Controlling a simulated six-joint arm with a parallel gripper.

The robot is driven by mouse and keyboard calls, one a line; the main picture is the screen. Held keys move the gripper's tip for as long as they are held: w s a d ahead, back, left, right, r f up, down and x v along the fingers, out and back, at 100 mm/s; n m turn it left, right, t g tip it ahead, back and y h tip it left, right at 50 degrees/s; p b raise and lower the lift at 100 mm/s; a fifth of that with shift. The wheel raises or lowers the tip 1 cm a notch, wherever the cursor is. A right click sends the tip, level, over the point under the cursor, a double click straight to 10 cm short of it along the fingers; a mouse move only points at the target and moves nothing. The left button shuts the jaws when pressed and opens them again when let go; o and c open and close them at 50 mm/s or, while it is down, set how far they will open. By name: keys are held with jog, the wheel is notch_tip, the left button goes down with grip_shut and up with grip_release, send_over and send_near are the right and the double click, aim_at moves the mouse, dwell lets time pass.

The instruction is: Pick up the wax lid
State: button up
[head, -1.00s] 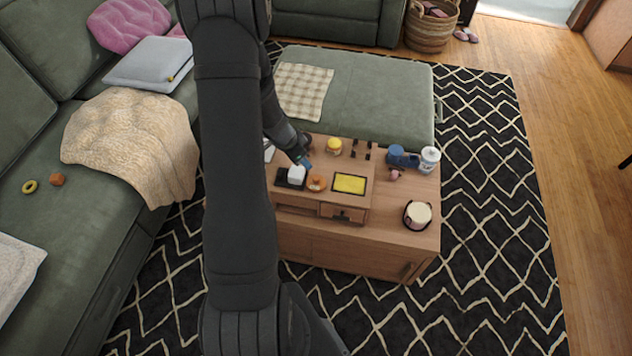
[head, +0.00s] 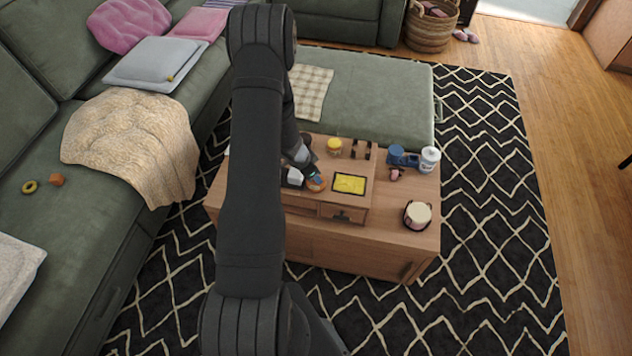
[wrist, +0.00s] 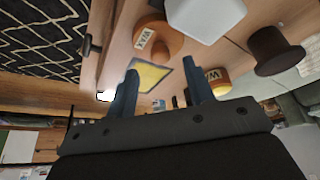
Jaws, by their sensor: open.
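An orange round piece marked WAX (head: 317,186), which looks like the wax lid, sits on the raised wooden box top on the coffee table. In the wrist view the orange piece (wrist: 160,42) lies beyond my fingertips, with its label facing left. My gripper (wrist: 160,68) has its two blue fingers apart and nothing between them. In the head view my gripper (head: 316,177) is right by the orange piece and partly covers it. A yellow-topped jar (head: 334,146) stands farther back; in the wrist view a yellow WAX jar (wrist: 217,80) shows behind the right finger.
A white block (wrist: 205,15) is close to the orange piece. A dark brown knob-shaped piece (wrist: 275,50) stands to the right. A yellow panel (head: 349,184) lies right of the orange piece. A blue mug (head: 397,155), a white container (head: 429,160) and a candle (head: 417,215) stand farther right.

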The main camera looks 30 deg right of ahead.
jog(key=shift+x, duration=1.6)
jog(key=shift+w+a, duration=0.1)
grip_shut()
